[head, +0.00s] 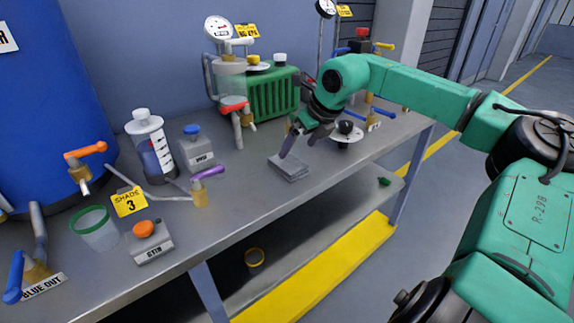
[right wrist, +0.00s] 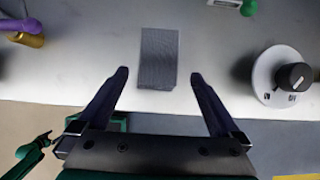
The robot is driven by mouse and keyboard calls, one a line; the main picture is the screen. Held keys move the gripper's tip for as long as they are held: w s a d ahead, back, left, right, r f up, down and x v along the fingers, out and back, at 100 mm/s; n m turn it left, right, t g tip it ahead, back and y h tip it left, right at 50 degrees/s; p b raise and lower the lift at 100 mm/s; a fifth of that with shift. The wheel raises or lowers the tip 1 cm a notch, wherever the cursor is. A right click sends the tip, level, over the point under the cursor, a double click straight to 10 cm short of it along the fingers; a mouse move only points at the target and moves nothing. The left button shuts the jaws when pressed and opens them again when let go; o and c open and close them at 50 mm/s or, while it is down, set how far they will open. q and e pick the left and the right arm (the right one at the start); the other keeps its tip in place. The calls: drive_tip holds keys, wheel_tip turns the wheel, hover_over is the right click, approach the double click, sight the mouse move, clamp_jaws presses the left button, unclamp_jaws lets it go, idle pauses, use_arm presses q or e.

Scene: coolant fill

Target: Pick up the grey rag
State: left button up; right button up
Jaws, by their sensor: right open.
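The grey rag (head: 290,167) lies folded flat on the bench top, near the front edge, in the middle of the head view. In the right wrist view the rag (right wrist: 158,58) shows as a dark grey rectangle. My right gripper (head: 288,142) is just above and beside the rag in the head view. In the right wrist view its two fingers (right wrist: 159,76) are spread wide, one on each side of the rag's near end, with nothing between them touching it. The left gripper is not in view.
A dial with a black knob (right wrist: 291,76) sits right of the rag. A purple-handled valve (head: 206,174) is to its left. A green ribbed unit (head: 268,97) stands behind. Further left are a green-rimmed cup (head: 96,229) and a blue tank (head: 60,90).

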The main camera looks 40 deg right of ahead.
sight(289, 163)
drive_tip(key=x, duration=0.5)
drive_tip(key=shift+s+a+f, duration=0.1)
drive_tip(key=shift+s+f, duration=0.05)
drive_tip(key=shift+f, duration=0.05)
drive_tip(key=shift+x, duration=1.2)
drive_tip(key=shift+w, duration=0.2)
drive_tip(key=shift+s, duration=0.15)
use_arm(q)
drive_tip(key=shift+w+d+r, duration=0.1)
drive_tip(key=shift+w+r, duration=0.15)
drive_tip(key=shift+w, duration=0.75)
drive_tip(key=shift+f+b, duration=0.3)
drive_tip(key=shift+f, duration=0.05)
use_arm(e)
drive_tip(key=shift+f, duration=0.2)
drive_tip(key=c, duration=1.1)
drive_tip(key=shift+r+p, duration=0.35)
drive_tip(key=shift+p, duration=0.1)
drive_tip(key=shift+c, duration=0.2)
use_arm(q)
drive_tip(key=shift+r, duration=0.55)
use_arm(e)
wheel_tip(289, 163, up, 10)
